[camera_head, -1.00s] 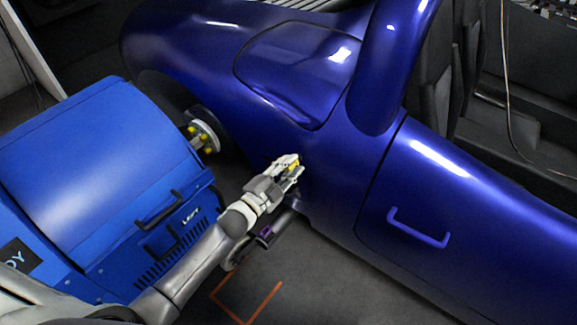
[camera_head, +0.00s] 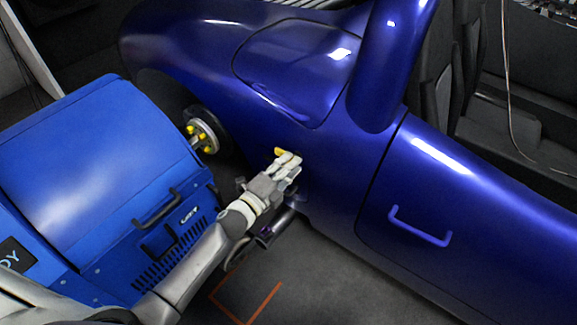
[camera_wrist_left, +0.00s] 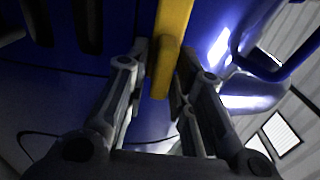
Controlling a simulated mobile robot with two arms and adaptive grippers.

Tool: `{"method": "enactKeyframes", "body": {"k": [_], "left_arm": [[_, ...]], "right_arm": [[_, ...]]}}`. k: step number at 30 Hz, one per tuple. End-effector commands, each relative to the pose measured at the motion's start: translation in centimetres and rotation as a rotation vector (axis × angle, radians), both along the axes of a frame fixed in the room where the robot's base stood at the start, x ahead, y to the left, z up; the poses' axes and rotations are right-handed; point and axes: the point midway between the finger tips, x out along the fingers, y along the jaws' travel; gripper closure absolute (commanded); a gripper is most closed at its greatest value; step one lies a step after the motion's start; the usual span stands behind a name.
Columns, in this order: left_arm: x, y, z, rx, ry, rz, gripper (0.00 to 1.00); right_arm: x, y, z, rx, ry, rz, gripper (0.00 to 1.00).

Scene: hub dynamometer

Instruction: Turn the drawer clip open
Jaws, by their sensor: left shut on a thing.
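A yellow bar (camera_wrist_left: 170,45), which I take to be the drawer clip, runs down from the top edge of the left wrist view. Its lower end lies between the fingers of my left gripper (camera_wrist_left: 162,75), which is shut on it. In the head view, the yellow clip (camera_head: 281,151) shows as a small piece at the tips of my left gripper (camera_head: 287,162), close to the blue car's side. The gripper hides the rest of the clip and its mount. My right gripper is in neither view.
The blue car body (camera_head: 330,170) fills the middle and right, with a door handle (camera_head: 420,228). A blue dynamometer unit (camera_head: 90,170) with a black handle (camera_head: 157,207) stands at the left. A hub with yellow nuts (camera_head: 203,135) lies between them. Dark floor (camera_head: 320,280) is clear in front.

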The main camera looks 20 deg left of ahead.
Motion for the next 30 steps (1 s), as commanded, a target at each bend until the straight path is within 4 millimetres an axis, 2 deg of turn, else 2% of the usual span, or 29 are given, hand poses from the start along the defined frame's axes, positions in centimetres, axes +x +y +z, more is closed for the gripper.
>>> {"method": "enactKeyframes", "body": {"k": [13,14,16,26,30], "left_arm": [[-0.1,-0.1,-0.2,0.013,-0.002,-0.001,1.0],[-0.1,-0.1,-0.2,0.013,-0.002,-0.001,0.74],[-0.1,-0.1,-0.2,0.012,-0.001,-0.001,0.66],[-0.1,0.0,-0.1,0.01,-0.002,0.0,0.66],[-1.1,0.4,-0.1,0.01,-0.001,0.0,0.66]], "right_arm": [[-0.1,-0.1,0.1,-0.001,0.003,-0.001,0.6],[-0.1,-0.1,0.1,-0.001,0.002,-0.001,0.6],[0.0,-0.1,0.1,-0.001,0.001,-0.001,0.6],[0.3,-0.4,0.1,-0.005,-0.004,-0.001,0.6],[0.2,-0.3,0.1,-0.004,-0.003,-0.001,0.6]]}}
